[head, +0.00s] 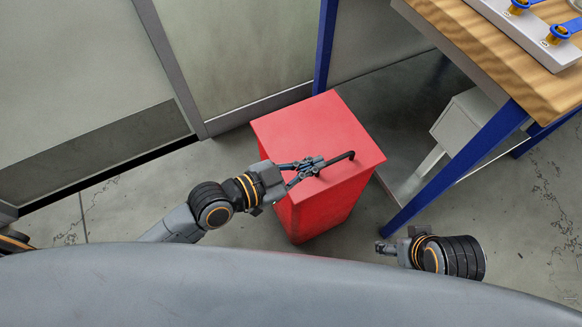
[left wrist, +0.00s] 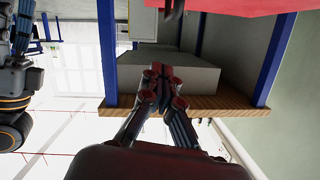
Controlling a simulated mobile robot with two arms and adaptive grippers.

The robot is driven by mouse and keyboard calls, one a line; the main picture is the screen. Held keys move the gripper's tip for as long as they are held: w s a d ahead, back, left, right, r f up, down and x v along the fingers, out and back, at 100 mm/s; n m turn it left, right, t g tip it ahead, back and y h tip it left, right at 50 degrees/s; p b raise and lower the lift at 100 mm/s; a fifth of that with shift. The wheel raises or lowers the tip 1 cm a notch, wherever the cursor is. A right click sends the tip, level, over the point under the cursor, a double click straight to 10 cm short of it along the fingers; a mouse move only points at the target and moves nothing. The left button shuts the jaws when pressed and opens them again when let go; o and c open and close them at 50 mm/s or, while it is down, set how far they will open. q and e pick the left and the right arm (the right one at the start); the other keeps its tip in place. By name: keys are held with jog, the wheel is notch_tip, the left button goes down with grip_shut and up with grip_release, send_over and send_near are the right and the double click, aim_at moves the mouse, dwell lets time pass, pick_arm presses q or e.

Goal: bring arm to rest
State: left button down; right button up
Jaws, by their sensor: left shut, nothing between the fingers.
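My left gripper (head: 316,164) reaches in from the left over the top of a red box (head: 318,128). Its fingers are shut with nothing between them. A dark bent handle (head: 345,157) on the box top lies just past the fingertips in the head view. In the left wrist view the closed fingertips (left wrist: 157,70) show at the middle, with the handle (left wrist: 173,8) and a red edge (left wrist: 235,5) above, apart from them in the picture. My right gripper (head: 383,247) is low at the right, pointing left; its fingers are too small to read.
A wooden-topped table (head: 480,45) with blue legs (head: 455,165) stands at the upper right. It bears a pale tray (head: 530,30) with blue and yellow parts. A grey box (head: 470,122) is under it. Grey wall panels (head: 235,50) are behind. Bare floor (head: 110,205) shows at the left.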

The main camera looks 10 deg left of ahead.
pick_arm(q)
jog(key=shift+v, duration=2.55)
jog(key=shift+w, duration=0.1)
